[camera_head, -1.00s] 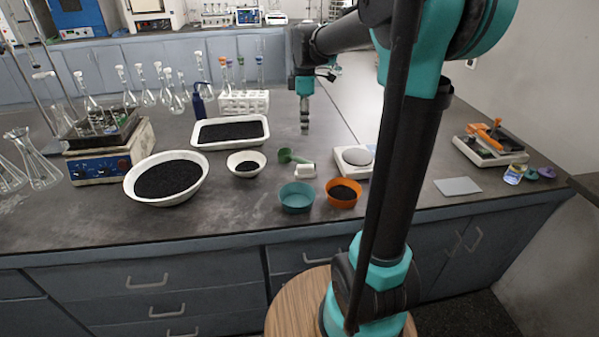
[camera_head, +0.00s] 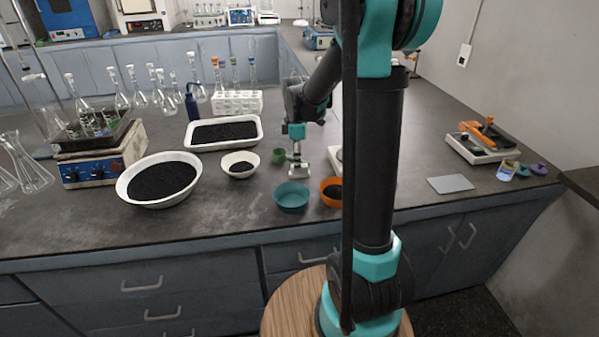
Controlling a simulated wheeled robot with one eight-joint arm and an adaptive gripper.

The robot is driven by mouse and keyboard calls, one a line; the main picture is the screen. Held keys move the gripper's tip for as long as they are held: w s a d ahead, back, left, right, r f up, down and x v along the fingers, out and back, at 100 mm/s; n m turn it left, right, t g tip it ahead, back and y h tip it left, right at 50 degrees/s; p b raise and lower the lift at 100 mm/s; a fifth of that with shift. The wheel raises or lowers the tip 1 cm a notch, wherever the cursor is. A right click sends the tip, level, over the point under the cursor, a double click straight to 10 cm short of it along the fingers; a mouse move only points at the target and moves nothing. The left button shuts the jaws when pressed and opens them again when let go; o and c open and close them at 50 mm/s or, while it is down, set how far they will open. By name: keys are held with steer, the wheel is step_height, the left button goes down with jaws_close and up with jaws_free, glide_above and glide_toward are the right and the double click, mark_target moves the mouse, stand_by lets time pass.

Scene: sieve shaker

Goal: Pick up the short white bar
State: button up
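The short white bar (camera_head: 299,173) lies on the dark bench top, just behind the teal bowl (camera_head: 291,197). It is small in the head view and partly hidden by my gripper. My gripper (camera_head: 297,164) points straight down right at the bar, its tip overlapping the bar in the picture. The fingers are too small to tell whether they are open or shut, or whether they touch the bar.
An orange bowl (camera_head: 331,191) with dark grains stands to the right, partly behind my arm. A green scoop (camera_head: 280,156), a small white bowl (camera_head: 239,164) and a balance (camera_head: 336,160) are close by. A large white bowl (camera_head: 158,180) and a white tray (camera_head: 223,133) hold dark grains.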

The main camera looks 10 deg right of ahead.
steer(key=shift+f, duration=1.25)
jaws_close()
steer(key=shift+r, duration=0.1)
